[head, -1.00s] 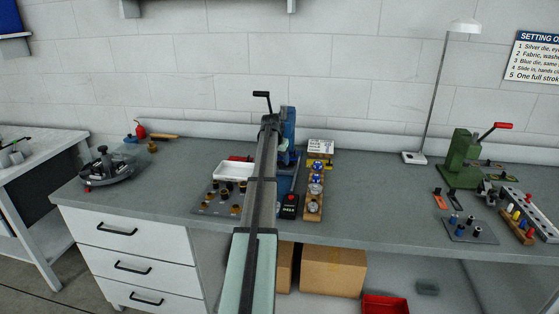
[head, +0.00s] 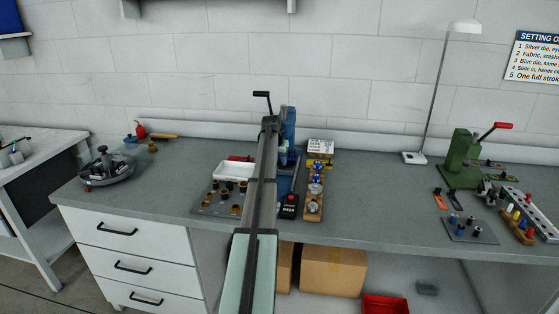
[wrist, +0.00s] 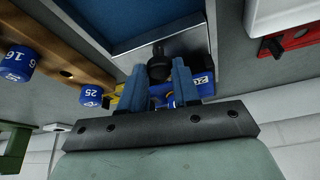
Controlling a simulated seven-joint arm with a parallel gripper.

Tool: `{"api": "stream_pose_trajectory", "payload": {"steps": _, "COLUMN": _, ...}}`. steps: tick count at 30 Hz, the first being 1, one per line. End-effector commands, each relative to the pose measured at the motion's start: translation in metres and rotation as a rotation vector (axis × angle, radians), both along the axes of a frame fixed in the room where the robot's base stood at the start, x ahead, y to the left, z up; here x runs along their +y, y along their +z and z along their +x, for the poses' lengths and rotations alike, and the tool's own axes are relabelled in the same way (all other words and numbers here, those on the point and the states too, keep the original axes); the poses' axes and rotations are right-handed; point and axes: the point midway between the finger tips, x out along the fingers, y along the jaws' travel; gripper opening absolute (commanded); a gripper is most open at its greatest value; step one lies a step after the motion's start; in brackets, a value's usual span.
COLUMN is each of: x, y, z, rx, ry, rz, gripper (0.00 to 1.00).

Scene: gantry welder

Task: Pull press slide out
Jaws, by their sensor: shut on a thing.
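The blue press (head: 289,122) stands at the back of the bench, partly hidden behind my arm in the head view. In the wrist view its slide is a bright metal plate (wrist: 190,42) beside a blue panel (wrist: 105,20). A black knob (wrist: 158,64) sits at the slide's end. My gripper (wrist: 159,75) is shut on this knob, with one blue finger on each side.
A wooden rack with blue-capped and silver dies (head: 314,192) stands just right of the press. A black box with a red button (head: 289,206) is between them. A white tray (head: 232,171) and a grey plate with dark pieces (head: 221,199) lie to the left.

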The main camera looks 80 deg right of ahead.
Motion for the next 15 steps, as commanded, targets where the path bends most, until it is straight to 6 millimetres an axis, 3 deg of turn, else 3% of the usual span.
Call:
{"api": "stream_pose_trajectory", "payload": {"steps": 10, "x": 0.001, "y": 0.0, "z": 0.0, "rx": 0.0, "ry": 0.0, "rz": 0.0, "gripper": 0.0}}
{"api": "stream_pose_trajectory", "payload": {"steps": 15, "x": 0.014, "y": 0.0, "z": 0.0, "rx": 0.0, "ry": 0.0, "rz": 0.0, "gripper": 0.0}}
